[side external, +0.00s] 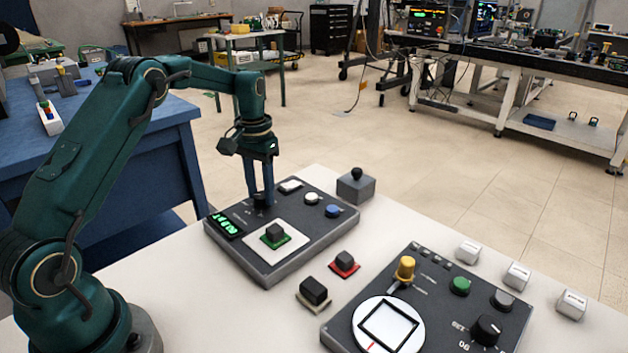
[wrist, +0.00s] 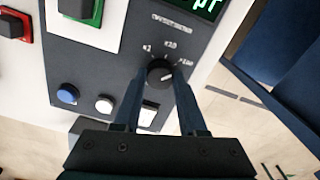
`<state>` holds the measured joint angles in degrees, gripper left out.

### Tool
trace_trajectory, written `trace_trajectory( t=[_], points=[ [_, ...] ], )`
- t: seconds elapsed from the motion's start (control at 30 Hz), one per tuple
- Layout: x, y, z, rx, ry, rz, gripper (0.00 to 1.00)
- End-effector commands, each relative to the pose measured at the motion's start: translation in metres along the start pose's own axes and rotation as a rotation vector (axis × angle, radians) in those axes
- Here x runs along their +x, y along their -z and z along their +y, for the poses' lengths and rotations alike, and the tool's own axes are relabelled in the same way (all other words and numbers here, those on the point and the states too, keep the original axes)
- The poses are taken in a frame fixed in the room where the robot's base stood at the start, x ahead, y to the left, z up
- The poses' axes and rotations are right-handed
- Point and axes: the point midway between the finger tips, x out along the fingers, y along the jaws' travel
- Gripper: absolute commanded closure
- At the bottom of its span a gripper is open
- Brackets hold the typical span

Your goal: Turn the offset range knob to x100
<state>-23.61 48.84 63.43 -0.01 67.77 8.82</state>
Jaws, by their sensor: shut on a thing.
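The offset range knob (wrist: 160,72) is a small black round knob on a dark grey control box (side external: 300,257). In the wrist view, labels x1, x10 and x100 are printed around it, with x100 on its right. A pale mark shows on the knob's right side; I cannot tell exactly which label it points to. My gripper (side external: 260,197) points straight down over the box, with its two blue fingers shut on the knob, one on each side. In the side view the fingers partly hide the knob. The box's green-lit display (side external: 226,225) is beside it.
The same box has white (side external: 313,198) and blue (side external: 332,211) buttons, a white rocker (side external: 290,186) close to my fingers, and a black block on a green base (side external: 275,234). A joystick box (side external: 356,186) stands behind. A second panel (side external: 430,310) is at the front right.

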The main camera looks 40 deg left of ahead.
Motion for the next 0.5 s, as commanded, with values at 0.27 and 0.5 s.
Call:
trace_trajectory(
  t=[0.27, 0.5],
  points=[
    [-0.0015, 0.0005, -0.0002, 0.013, 0.0, 0.003, 1.0],
    [-0.0015, 0.0005, -0.0002, 0.012, 0.001, 0.003, 0.4]
  ],
)
